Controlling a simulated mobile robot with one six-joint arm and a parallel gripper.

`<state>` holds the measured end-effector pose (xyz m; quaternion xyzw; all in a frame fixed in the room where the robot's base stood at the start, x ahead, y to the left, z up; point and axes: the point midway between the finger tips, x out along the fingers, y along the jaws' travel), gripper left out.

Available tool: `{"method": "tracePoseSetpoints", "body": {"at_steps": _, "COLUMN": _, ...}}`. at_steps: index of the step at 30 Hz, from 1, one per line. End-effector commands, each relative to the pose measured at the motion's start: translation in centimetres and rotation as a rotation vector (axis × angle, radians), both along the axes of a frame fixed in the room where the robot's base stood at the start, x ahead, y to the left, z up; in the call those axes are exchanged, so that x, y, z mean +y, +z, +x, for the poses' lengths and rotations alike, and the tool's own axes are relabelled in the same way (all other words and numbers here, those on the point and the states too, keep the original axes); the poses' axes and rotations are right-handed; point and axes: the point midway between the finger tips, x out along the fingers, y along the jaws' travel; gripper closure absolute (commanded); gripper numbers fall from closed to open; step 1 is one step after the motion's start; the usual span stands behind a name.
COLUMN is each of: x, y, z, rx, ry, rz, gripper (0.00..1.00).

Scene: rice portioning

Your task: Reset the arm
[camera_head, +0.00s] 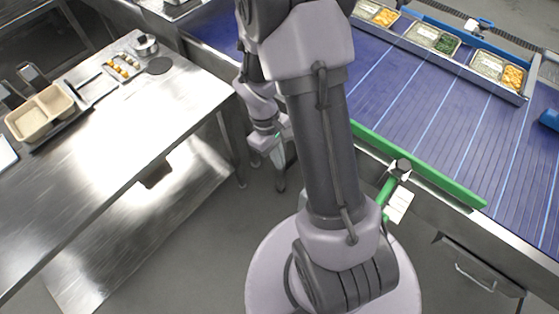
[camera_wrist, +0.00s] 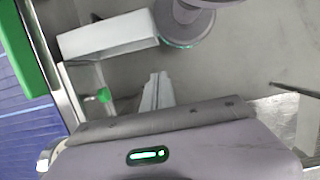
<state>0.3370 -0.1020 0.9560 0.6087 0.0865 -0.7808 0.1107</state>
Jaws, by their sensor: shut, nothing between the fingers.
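My gripper (camera_head: 280,186) hangs low over the grey floor, in the gap between the steel table (camera_head: 150,135) and the blue conveyor (camera_head: 400,95). Its fingers are shut and empty, pointing down. In the wrist view the closed fingers (camera_wrist: 157,78) show just past the wrist housing, with bare floor beyond them. My arm stands in the middle of the head view and hides part of the conveyor edge and floor. The gripper appears apart from the table and the conveyor.
A beige two-compartment tray (camera_head: 40,113) sits on the steel table, with a small pot (camera_head: 145,45) and a tray of small yellow items (camera_head: 122,67) farther back. Filled food trays (camera_head: 433,40) line the conveyor's far side. A green rail (camera_head: 420,165) edges the conveyor.

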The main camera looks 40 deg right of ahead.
Motion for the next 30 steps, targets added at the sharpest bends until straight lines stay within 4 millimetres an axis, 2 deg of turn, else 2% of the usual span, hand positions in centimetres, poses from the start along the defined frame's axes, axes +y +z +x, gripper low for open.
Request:
{"method": "tracePoseSetpoints", "body": {"at_steps": 5, "x": 0.1, "y": 0.5, "z": 0.2, "rx": -0.009, "ry": -0.006, "rz": -0.002, "gripper": 1.0}}
{"method": "tracePoseSetpoints", "body": {"at_steps": 7, "x": 0.7, "y": 2.0, "z": 0.7, "rx": -0.055, "ry": -0.041, "rz": -0.01, "gripper": 1.0}}
{"method": "tracePoseSetpoints", "body": {"at_steps": 8, "x": 1.2, "y": 3.2, "z": 1.0, "rx": -0.091, "ry": -0.072, "rz": -0.014, "gripper": 1.0}}
{"method": "tracePoseSetpoints", "body": {"at_steps": 11, "x": 4.0, "y": 8.5, "z": 1.0, "rx": -0.256, "ry": -0.22, "rz": -0.005, "gripper": 1.0}}
{"method": "tracePoseSetpoints", "body": {"at_steps": 12, "x": 5.4, "y": 10.7, "z": 0.4, "rx": -0.328, "ry": -0.29, "rz": 0.014, "gripper": 1.0}}
{"method": "tracePoseSetpoints", "body": {"at_steps": 15, "x": 8.8, "y": 14.9, "z": -2.0, "rx": -0.485, "ry": -0.447, "rz": 0.095, "gripper": 1.0}}
{"method": "tracePoseSetpoints", "body": {"at_steps": 18, "x": 11.6, "y": 17.3, "z": -4.8, "rx": -0.596, "ry": -0.565, "rz": 0.196, "gripper": 1.0}}
{"method": "tracePoseSetpoints", "body": {"at_steps": 21, "x": 13.3, "y": 18.6, "z": -6.8, "rx": -0.658, "ry": -0.636, "rz": 0.279, "gripper": 1.0}}
{"method": "tracePoseSetpoints", "body": {"at_steps": 24, "x": 14.0, "y": 19.2, "z": -7.8, "rx": -0.684, "ry": -0.669, "rz": 0.32, "gripper": 1.0}}
{"method": "tracePoseSetpoints", "body": {"at_steps": 30, "x": 14.2, "y": 19.4, "z": -7.9, "rx": -0.686, "ry": -0.677, "rz": 0.329, "gripper": 1.0}}
